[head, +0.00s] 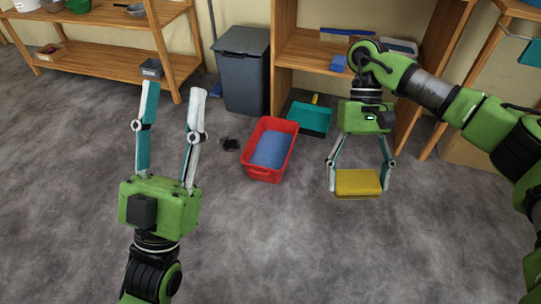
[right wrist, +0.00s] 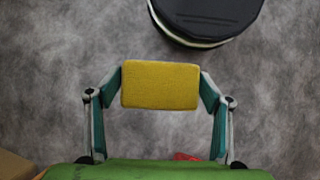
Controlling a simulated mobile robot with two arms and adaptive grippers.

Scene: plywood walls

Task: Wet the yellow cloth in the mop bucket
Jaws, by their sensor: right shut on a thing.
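The yellow cloth (head: 358,184) looks like a thick folded pad. My right gripper (head: 358,180) is shut on it, one finger at each side, and holds it to the right of the red bucket. The cloth also shows between the fingers in the right wrist view (right wrist: 160,85). The red bucket (head: 265,175) is a rectangular open tub on the floor with a flat blue surface inside. Only a sliver of red (right wrist: 187,157) shows at the bottom of the right wrist view. My left gripper (head: 173,90) is open and empty, left of the bucket.
A grey lidded bin (head: 244,75) and a teal dustpan (head: 311,119) stand behind the bucket. A small dark object (head: 230,144) lies left of it. Wooden shelves (head: 115,43) line the back wall. The grey floor in front is clear.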

